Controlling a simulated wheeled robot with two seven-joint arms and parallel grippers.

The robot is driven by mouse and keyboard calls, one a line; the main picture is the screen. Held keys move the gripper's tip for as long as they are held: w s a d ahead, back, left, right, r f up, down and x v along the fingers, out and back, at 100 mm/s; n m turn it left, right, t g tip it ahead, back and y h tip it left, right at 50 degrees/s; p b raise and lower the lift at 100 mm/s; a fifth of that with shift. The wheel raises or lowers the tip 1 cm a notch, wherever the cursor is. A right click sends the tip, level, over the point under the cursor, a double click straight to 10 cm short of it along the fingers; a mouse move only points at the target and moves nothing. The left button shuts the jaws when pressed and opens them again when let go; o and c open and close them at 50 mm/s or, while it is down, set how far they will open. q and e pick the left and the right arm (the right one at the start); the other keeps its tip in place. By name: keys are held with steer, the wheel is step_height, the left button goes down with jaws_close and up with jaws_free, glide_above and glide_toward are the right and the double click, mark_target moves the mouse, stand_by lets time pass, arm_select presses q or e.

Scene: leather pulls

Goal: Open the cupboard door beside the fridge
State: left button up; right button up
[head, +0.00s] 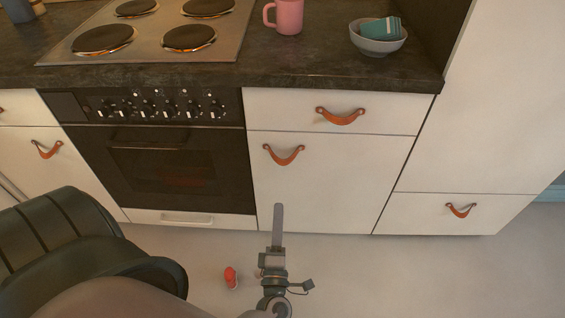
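The white cupboard door (330,185) is between the oven and the tall white unit (500,110) at the right, which looks like the fridge. The door looks shut, flush with its surroundings. Its orange-brown leather pull (284,157) hangs as a loop near the upper left corner. My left gripper (278,212) points up the picture, its tip below the pull and overlapping the door's lower part in view. It appears clear of the pull. I see it edge-on, as one grey finger shape, so its opening is hidden. My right gripper is not in view.
A drawer with a leather pull (340,116) is above the door. The black oven (160,165) is to its left. A pink mug (285,15) and a grey bowl (377,42) holding a teal cup stand on the counter. A small red object (231,276) is on the floor.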

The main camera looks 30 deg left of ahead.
mark_target(281, 161)
arm_select(q)
steer(key=p+x, duration=0.1)
steer(key=x, duration=1.6)
steer(key=shift+w+f, duration=0.1)
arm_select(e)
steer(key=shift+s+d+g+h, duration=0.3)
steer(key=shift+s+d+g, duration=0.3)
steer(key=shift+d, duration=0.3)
arm_select(q)
jaws_close()
